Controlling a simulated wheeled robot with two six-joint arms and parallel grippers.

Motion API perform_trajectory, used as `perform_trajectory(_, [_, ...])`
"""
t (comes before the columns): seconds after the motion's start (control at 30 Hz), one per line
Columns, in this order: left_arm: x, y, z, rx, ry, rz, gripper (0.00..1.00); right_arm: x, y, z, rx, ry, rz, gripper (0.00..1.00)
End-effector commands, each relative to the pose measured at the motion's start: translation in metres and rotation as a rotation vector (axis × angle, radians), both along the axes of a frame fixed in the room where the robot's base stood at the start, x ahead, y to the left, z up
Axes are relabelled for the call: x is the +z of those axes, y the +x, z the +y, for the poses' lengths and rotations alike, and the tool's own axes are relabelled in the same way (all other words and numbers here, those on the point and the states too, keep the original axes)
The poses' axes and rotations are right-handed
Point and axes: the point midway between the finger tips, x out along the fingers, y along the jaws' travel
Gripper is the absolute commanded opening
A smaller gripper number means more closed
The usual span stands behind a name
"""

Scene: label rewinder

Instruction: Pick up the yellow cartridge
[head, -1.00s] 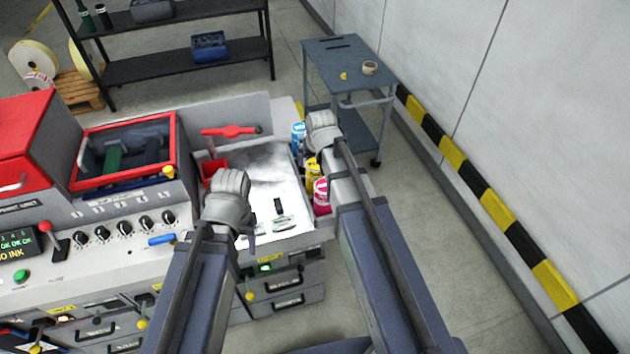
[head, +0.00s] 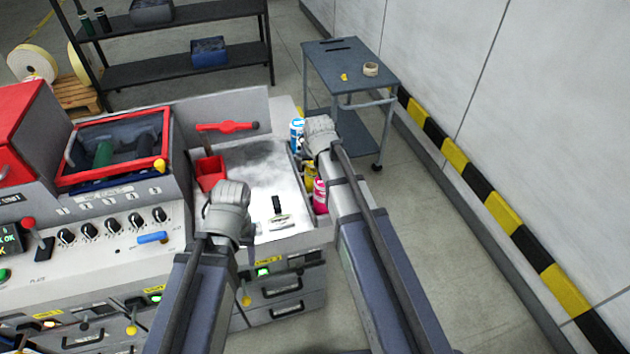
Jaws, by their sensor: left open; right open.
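The yellow cartridge (head: 309,174) stands in a row at the right side of the machine's white tray, between a blue-and-white cartridge (head: 297,133) and a magenta one (head: 320,196). My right arm hides part of it. My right gripper (head: 320,130) is above and beside the row, close to the blue cartridge; its fingertips are hard to make out, and it holds nothing that I can see. My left gripper (head: 229,205) is open over the left front of the white tray, apart from the cartridges.
A red bin (head: 211,172) and a red-handled tool (head: 228,127) are at the tray's back left. A small black-handled item (head: 277,206) lies in the tray. A grey cart (head: 345,62) stands behind at the right. The floor at the right is clear.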

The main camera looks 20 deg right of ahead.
Motion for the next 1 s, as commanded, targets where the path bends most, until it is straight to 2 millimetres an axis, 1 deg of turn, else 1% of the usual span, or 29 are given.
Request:
perform_trajectory(0.13, [0.0014,0.0,0.0,0.0,0.0,0.0,0.55,0.0014,-0.0003,-0.0001,0.0,0.0,0.0,1.0])
perform_trajectory(1.0, [0.0013,0.0,0.0,0.0,0.0,0.0,0.55,0.0014,-0.0004,0.0,0.0,0.0,0.0,0.02])
